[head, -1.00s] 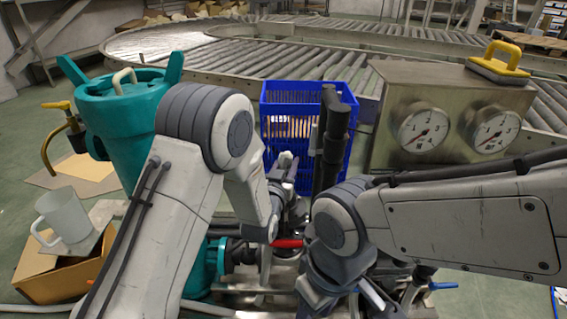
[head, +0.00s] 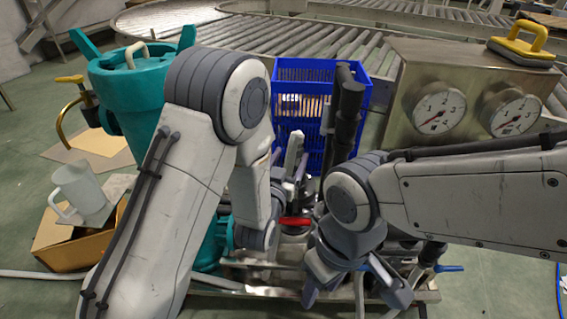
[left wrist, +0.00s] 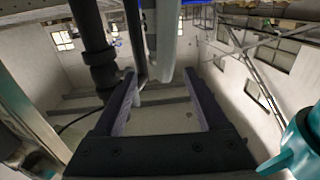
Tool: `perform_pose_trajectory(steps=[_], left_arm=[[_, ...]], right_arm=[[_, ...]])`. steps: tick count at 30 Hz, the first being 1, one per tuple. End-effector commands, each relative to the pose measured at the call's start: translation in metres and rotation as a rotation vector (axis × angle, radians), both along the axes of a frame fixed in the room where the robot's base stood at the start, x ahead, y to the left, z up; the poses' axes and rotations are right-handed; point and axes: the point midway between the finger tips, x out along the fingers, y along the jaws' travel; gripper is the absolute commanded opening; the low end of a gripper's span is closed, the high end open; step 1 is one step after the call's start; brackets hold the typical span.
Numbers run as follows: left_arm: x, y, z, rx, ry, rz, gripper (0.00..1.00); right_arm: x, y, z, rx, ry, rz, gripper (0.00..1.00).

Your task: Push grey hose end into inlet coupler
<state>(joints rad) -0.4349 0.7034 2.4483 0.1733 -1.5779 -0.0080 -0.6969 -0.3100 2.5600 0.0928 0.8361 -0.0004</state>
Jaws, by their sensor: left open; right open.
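My left gripper (head: 292,172) is open in front of the blue crate, partly hidden by my own arm. In the left wrist view its two fingers (left wrist: 165,100) stand apart. A light grey cylinder (left wrist: 164,40), perhaps the grey hose end, hangs beyond and between them; I cannot tell whether it touches. My right gripper (head: 355,292) is open low at centre, its fingers spread on either side of a thin light grey upright hose or pipe (head: 359,292). The inlet coupler cannot be made out clearly among the metal fittings (head: 285,270) behind my arms.
A teal canister (head: 128,85) stands left, with a white mug (head: 78,185) below it. A thick black pipe (head: 345,115) rises before the blue crate (head: 285,75). A gauge box (head: 405,85) stands right. Red (head: 295,221) and blue (head: 447,268) handles sit low.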

Motion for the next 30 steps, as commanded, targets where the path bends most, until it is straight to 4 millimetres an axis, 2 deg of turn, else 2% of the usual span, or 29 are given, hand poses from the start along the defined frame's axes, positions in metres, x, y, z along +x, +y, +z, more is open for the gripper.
perform_pose_trajectory(steps=[3, 8, 24, 30], left_arm=[[-0.018, 0.004, 0.002, 0.001, 0.003, -0.002, 0.75], [-0.029, 0.008, 0.001, -0.001, 0.000, -0.001, 0.75], [-0.030, 0.008, 0.001, -0.001, 0.004, -0.002, 0.75], [-0.032, -0.008, -0.004, 0.021, 0.139, -0.034, 0.75]], right_arm=[[0.000, 0.000, 0.007, 0.000, 0.000, 0.000, 0.50], [0.000, 0.000, 0.010, 0.000, 0.000, 0.000, 0.50], [0.000, 0.000, 0.010, 0.000, 0.000, 0.000, 0.50], [0.000, 0.000, 0.010, 0.000, 0.000, 0.000, 0.50]])
